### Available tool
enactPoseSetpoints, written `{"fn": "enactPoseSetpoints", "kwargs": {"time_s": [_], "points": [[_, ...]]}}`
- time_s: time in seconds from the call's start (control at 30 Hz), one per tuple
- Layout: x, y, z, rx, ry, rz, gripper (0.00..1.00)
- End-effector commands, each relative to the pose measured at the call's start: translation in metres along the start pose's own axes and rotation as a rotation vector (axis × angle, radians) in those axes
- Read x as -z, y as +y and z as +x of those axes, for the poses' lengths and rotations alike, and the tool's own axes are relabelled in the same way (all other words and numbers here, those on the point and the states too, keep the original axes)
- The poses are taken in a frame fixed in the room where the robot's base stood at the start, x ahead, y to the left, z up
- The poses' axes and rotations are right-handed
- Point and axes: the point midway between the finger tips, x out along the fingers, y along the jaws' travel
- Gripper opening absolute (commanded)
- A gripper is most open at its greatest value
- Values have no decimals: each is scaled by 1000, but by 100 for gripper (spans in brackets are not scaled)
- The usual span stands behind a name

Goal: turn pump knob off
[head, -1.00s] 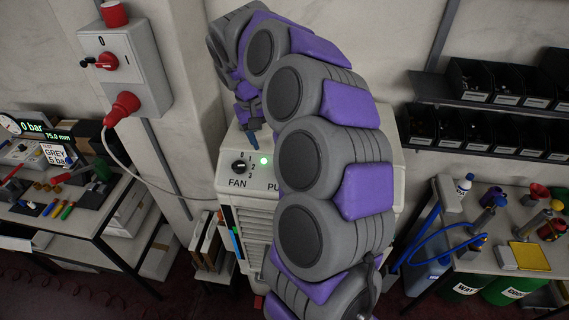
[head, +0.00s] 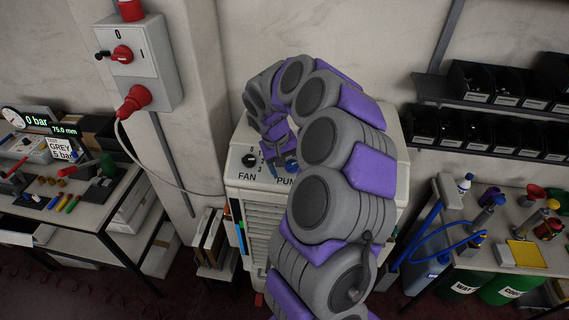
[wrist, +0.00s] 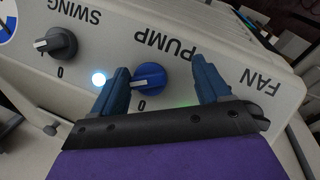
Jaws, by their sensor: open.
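The pump knob (wrist: 148,78) is blue with a white pointer line. In the wrist view it is below the upside-down PUMP label. Its pointer is toward the left of the picture, away from the 0 mark below it. In the head view my gripper (head: 284,163) is low over the control panel (head: 262,177), above the partly covered PUMP label. I cannot tell the knob from the fingers there.
The black FAN knob (head: 249,162) is left of my gripper in the head view. The SWING knob (wrist: 57,43) and a lit lamp (wrist: 99,78) are to the left in the wrist view. A red-handled switch box (head: 136,62) is on the wall.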

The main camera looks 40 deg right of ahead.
Motion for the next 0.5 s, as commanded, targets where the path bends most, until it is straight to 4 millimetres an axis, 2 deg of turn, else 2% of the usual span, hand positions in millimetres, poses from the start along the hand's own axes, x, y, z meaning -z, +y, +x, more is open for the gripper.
{"fn": "enactPoseSetpoints", "kwargs": {"time_s": [0.13,0.5], "points": [[3,4,0,5,5,4,70],[0,-4,-6,-4,12,4,35]]}}
